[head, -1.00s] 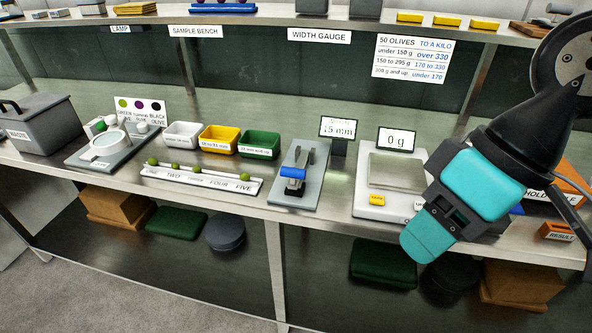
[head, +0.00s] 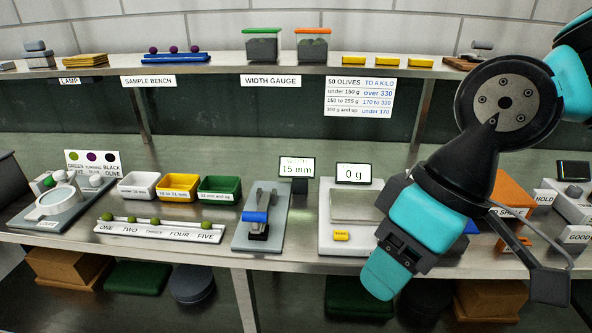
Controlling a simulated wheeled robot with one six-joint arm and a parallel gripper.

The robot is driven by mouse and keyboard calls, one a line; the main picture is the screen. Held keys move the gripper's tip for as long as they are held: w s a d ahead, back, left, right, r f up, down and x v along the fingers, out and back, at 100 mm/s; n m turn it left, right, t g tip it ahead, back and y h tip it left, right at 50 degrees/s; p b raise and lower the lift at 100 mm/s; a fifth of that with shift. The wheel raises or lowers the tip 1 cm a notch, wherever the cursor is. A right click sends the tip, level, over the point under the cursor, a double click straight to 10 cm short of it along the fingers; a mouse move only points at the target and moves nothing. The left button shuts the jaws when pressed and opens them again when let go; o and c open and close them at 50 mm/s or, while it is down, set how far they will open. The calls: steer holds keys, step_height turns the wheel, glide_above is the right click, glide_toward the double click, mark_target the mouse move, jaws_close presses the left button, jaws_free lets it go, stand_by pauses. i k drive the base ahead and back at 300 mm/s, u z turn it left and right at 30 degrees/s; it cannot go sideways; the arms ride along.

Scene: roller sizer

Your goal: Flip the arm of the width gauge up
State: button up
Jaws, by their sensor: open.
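The width gauge is a grey plate (head: 246,238) on the bench with a metal arm and a blue grip (head: 256,217). The arm lies low along the plate, its blue grip at the near end above a dark block (head: 258,233). The gauge's display (head: 296,168) behind it reads 15 mm. My gripper (head: 397,250), teal and dark grey, is open in front of the scale, to the right of the gauge and apart from it. The gap between its fingers is hard to see from this angle.
A scale (head: 337,225) reading 0 g stands right of the gauge, partly hidden by my arm. A rack of olives (head: 160,232) and three bins, white (head: 138,186), yellow (head: 177,187) and green (head: 218,189), stand to its left. A shelf (head: 220,68) runs above the bench.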

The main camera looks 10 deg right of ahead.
mark_target(258, 220)
steer(key=z, duration=1.45)
steer(key=k, duration=0.7)
steer(key=u, duration=1)
